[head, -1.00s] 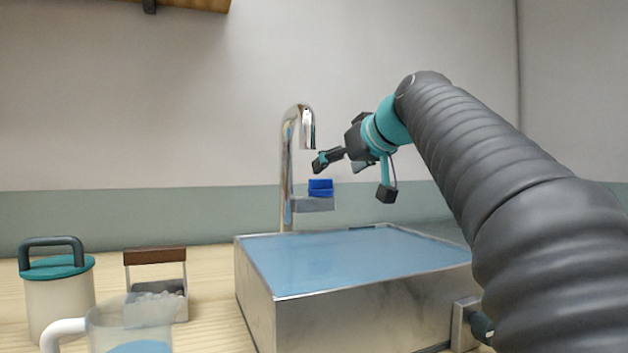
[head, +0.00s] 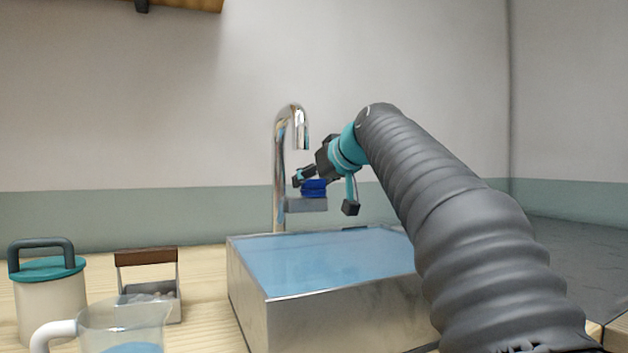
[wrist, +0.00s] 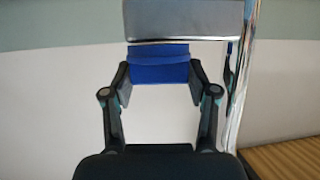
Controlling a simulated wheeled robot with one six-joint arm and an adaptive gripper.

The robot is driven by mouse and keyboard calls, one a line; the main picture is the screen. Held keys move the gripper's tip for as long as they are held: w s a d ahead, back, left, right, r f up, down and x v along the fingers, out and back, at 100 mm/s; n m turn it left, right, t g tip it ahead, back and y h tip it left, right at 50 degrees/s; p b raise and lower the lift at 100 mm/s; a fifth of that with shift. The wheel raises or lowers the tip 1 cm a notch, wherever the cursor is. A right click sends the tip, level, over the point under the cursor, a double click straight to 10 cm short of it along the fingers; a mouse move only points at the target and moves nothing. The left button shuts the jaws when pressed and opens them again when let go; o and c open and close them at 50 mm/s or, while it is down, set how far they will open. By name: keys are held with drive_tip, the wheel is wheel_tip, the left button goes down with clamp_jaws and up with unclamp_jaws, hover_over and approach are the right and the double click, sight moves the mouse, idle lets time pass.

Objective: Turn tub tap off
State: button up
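The tall chrome tap (head: 281,170) stands at the back of the tub, its spout curving over to the right. A blue tap handle (head: 314,187) sits on a grey block (head: 306,205) on the tap's right side. My gripper (head: 299,180) is at the blue handle, its fingertips next to it. In the wrist view the fingers of my gripper (wrist: 159,88) are spread, one on each side of the blue handle (wrist: 158,64). Contact with the handle cannot be told. The metal tub (head: 340,325) holds blue water. No stream shows below the spout.
A clear jug (head: 125,320) with a white handle stands at the front left. Behind it are a lidded pot (head: 47,300) and a small caddy (head: 147,283) with a brown handle. My arm hides the tub's right side. A shelf (head: 190,4) hangs at the upper left.

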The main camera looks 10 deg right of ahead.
drive_tip(key=c, duration=0.5)
drive_tip(key=shift+h, duration=0.3)
drive_tip(key=shift+f+m+h+p, duration=0.1)
drive_tip(key=shift+m+h+p, duration=0.25)
drive_tip(key=shift+m+h, duration=0.35)
drive_tip(key=o, duration=1.2)
drive_tip(key=shift+t, duration=0.3)
drive_tip(key=v, duration=1.2)
drive_tip(key=shift+d, duration=0.1)
